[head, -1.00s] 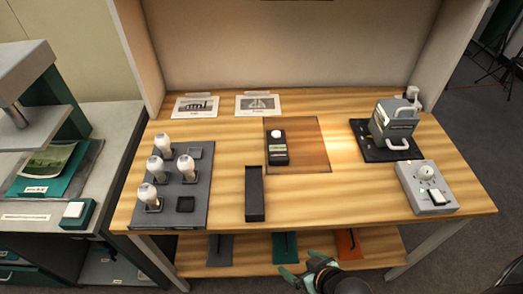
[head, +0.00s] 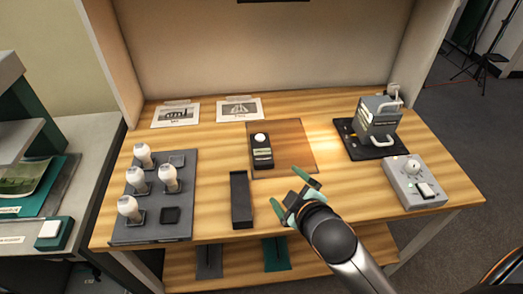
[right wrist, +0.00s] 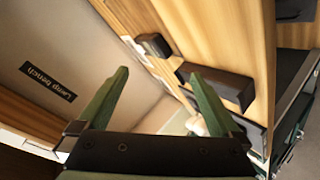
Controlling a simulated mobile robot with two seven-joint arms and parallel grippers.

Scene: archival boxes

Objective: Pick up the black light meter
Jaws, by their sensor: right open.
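The black light meter (head: 262,156), with a white dome on top and a pale label, lies on a brown mat (head: 296,150) on the wooden bench. In the right wrist view, a small dark block that looks like the meter (right wrist: 152,45) shows beyond the fingers. My right gripper (head: 290,193) is open and empty, above the front of the bench, nearer to me and to the right of the meter. It is apart from the meter. Its two green fingers (right wrist: 154,100) are spread wide in the right wrist view. My left gripper is not in view.
A long black holder (head: 241,200) stands left of my right gripper, in front of the meter. A grey board (head: 152,227) with several bulbs is at left. A grey device (head: 376,122) on a black base and a grey control box (head: 407,190) are at right.

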